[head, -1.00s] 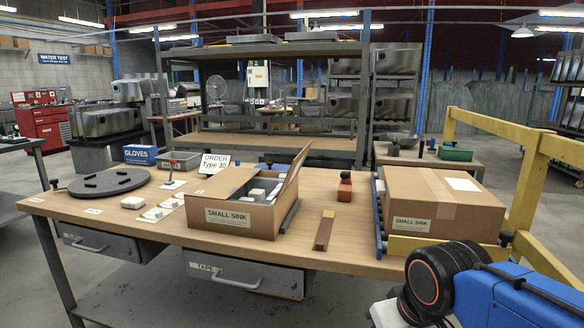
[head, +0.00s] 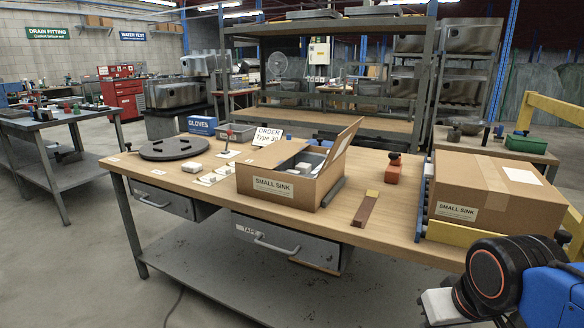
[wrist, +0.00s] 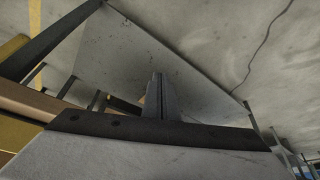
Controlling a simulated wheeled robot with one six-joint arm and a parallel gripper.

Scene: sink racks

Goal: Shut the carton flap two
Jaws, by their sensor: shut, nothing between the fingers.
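The open small sink carton (head: 275,189) stands on the wooden workbench (head: 390,225) in the head view. One flap (head: 340,146) stands up, tilted outward, along its right side. Pale parts show inside the carton. I cannot tell which flap is number two. In the wrist view my gripper (wrist: 158,78) is shut and empty, above the floor and lower shelf beside the bench. In the head view only my arm shows at the lower right, well apart from the carton; the fingers are out of view there.
A closed small sink carton (head: 485,188) sits at the bench's right end, by a yellow rail (head: 550,113). A dark round plate (head: 180,147) is at the left. The tape drawer (head: 290,240) hangs under the bench.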

